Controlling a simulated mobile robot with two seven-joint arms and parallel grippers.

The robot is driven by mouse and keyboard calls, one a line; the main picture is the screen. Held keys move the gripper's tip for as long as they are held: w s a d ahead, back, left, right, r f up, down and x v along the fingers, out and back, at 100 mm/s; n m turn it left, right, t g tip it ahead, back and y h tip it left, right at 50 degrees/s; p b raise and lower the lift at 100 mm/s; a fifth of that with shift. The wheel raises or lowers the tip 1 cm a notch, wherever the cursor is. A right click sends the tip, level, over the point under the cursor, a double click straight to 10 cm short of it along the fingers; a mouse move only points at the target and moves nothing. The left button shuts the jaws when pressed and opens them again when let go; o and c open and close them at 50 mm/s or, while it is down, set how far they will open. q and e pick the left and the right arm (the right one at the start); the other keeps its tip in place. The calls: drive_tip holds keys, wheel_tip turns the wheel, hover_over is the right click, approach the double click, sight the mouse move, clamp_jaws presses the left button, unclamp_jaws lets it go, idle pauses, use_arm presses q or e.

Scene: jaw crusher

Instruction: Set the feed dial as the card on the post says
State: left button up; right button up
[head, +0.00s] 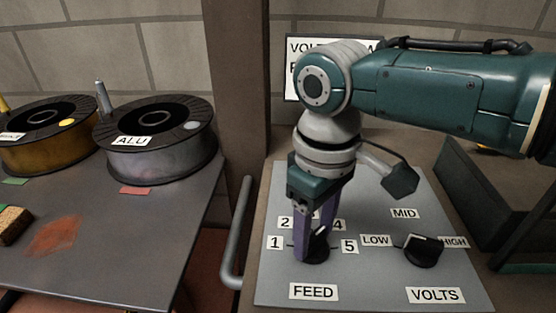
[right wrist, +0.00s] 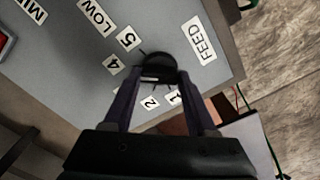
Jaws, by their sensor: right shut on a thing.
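The feed dial (head: 316,256) is a black knob on a grey panel (head: 275,282), above the FEED label. Number labels stand around it; 1, 2, 4 and 5 show, and 3 is hidden behind my gripper. My right gripper (head: 315,242) points down with its purple fingers shut on the dial. The right wrist view shows the dial (right wrist: 158,68) between the fingertips. I cannot clearly tell which number its pointer faces. My left gripper is not in view.
The volts dial (head: 423,251) is right of the feed dial, with LOW, MID and HIGH labels. A grey handrail (head: 237,235) runs along the panel's left. A table (head: 110,255) at left holds an ALU spool (head: 155,165), a yellowish spool (head: 45,158) and a brush (head: 12,225).

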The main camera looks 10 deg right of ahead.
sight(314, 235)
drive_tip(key=o, duration=1.4)
drive_tip(key=shift+c, duration=0.2)
wheel_tip(314, 235, up, 10)
drive_tip(key=p, duration=0.3)
